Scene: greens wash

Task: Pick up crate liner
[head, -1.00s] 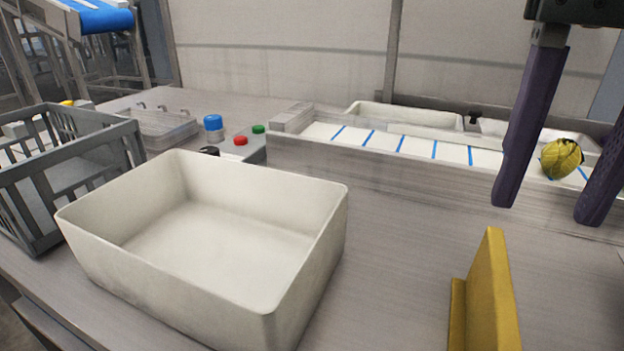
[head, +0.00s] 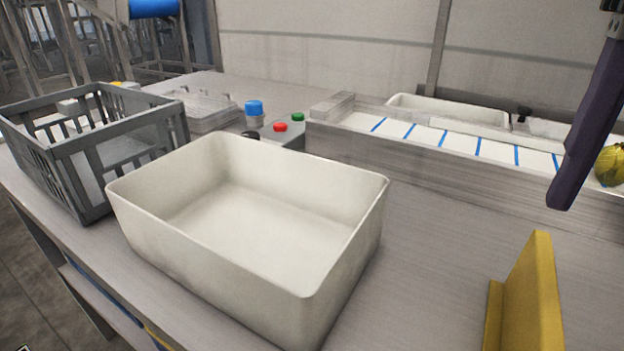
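No separate crate liner can be made out clearly. A grey slatted crate (head: 75,148) stands at the left of the table, and something whitish shows inside or through its slats. I cannot tell whether that is a liner. A large cream open tub (head: 215,260) stands beside the crate, empty. One dark purple finger of my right gripper (head: 587,125) hangs at the right edge, far from the crate. Its other finger is out of the picture, with a clear gap beside the visible one. My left gripper is not in view.
A yellow upright bracket (head: 533,295) stands at the front right. A channel with a white, blue-striped belt (head: 460,140) runs behind, with a yellow-green vegetable (head: 612,165) at its right. Red (head: 280,127) and green (head: 298,117) buttons sit behind the tub.

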